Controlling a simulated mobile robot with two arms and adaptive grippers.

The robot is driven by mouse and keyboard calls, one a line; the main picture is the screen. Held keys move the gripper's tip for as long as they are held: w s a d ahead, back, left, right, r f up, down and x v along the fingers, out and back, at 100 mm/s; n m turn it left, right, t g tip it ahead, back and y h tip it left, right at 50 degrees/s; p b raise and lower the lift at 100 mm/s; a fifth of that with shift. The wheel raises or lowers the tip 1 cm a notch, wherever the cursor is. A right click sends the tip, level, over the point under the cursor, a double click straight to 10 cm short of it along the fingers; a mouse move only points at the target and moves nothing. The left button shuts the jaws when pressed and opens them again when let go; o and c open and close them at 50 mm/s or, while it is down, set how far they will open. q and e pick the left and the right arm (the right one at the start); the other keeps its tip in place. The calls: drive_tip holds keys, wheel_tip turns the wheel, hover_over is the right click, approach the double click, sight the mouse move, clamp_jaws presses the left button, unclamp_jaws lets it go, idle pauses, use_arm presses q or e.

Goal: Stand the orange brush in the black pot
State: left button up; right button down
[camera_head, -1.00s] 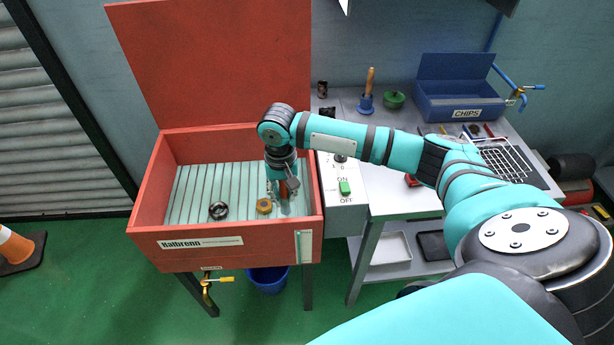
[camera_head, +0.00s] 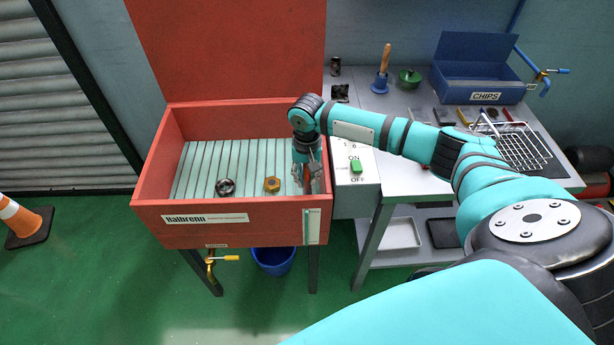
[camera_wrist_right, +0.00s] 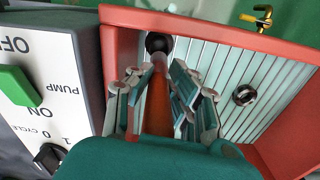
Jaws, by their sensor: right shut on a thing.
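The orange brush (camera_wrist_right: 158,106) is between the fingers of my right gripper in the right wrist view. A dark round shape shows beyond its far end; I cannot tell whether it is part of the brush. In the head view my right gripper (camera_head: 307,182) points down inside the red washer basin, near its right wall, shut on the brush, of which only a little orange shows. A small dark cylinder, which looks like the black pot (camera_head: 335,66), stands at the back left of the grey bench, well away from the gripper. My left gripper is out of view.
The red basin (camera_head: 205,235) has a raised lid behind it. A dark ring (camera_head: 226,187) and a brass nut (camera_head: 271,184) lie inside. A control box (camera_head: 356,190) adjoins its right side.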

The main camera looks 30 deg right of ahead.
sight(307, 182)
drive_tip(key=shift+f+b, duration=0.95)
drive_tip(key=shift+b, duration=0.05)
drive_tip(key=f+b, duration=0.2)
drive_tip(key=shift+b, duration=0.3)
drive_tip(key=shift+f, duration=0.15)
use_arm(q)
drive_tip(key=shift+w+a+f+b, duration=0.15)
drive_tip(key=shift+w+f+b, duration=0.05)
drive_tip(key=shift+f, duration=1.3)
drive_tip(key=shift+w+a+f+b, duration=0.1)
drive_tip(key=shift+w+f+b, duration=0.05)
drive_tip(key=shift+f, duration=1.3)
use_arm(e)
drive_tip(key=shift+f, duration=2.1)
drive_tip(key=c, duration=1.2)
unclamp_jaws()
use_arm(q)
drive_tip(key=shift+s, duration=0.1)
use_arm(e)
drive_tip(key=shift+r, duration=0.15)
wheel_tip(307, 182, up, 12)
drive_tip(key=shift+f, duration=0.1)
